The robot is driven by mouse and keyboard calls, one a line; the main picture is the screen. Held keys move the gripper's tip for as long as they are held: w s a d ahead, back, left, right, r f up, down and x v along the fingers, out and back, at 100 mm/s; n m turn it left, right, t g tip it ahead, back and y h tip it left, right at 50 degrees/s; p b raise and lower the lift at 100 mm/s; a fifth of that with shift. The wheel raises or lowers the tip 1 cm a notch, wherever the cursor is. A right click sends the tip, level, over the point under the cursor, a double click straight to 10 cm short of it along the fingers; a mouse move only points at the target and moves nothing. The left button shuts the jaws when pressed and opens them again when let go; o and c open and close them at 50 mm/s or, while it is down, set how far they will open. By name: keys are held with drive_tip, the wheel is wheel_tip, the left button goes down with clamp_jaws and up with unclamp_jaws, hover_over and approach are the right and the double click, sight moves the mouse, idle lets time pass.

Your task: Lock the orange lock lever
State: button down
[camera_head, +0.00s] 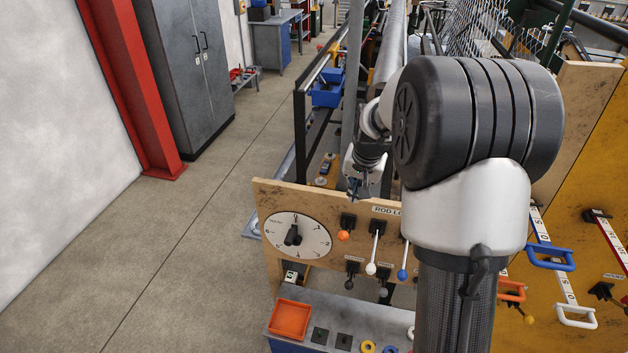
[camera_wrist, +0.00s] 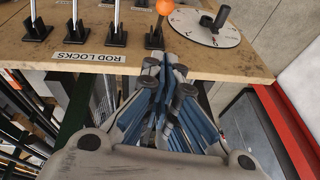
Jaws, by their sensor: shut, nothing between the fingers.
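The orange lock lever (camera_head: 343,236) is a short lever with an orange ball on a black base, on the wooden panel right of the round dial. In the wrist view its orange ball (camera_wrist: 165,7) is at the top edge, and its stem runs to the black base (camera_wrist: 154,38). My gripper (camera_head: 355,192) is at the panel's top edge, just above and behind that base. In the wrist view my gripper's blue-sided fingers (camera_wrist: 172,62) are together and empty, close to the base. I cannot tell whether they touch it.
A white-knobbed lever (camera_head: 371,268) and a blue-knobbed lever (camera_head: 402,273) stand right of the orange one. The numbered dial (camera_head: 294,236) is to its left. Below are an orange tray (camera_head: 289,320) and smaller black levers. Machine rails lie behind the panel; open floor lies left.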

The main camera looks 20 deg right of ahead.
drive_tip(key=shift+s+a+f+p+x, duration=0.15)
drive_tip(key=shift+s+a+p+x, duration=0.2)
drive_tip(key=shift+x, duration=1.8)
drive_tip(key=shift+s+a+f+p+x, duration=0.15)
drive_tip(key=shift+s+p+x, duration=0.25)
drive_tip(key=shift+x, duration=1.75)
drive_tip(key=shift+s+a+f+p+x, duration=0.15)
drive_tip(key=shift+s+p+x, duration=0.25)
drive_tip(key=shift+x, duration=1.75)
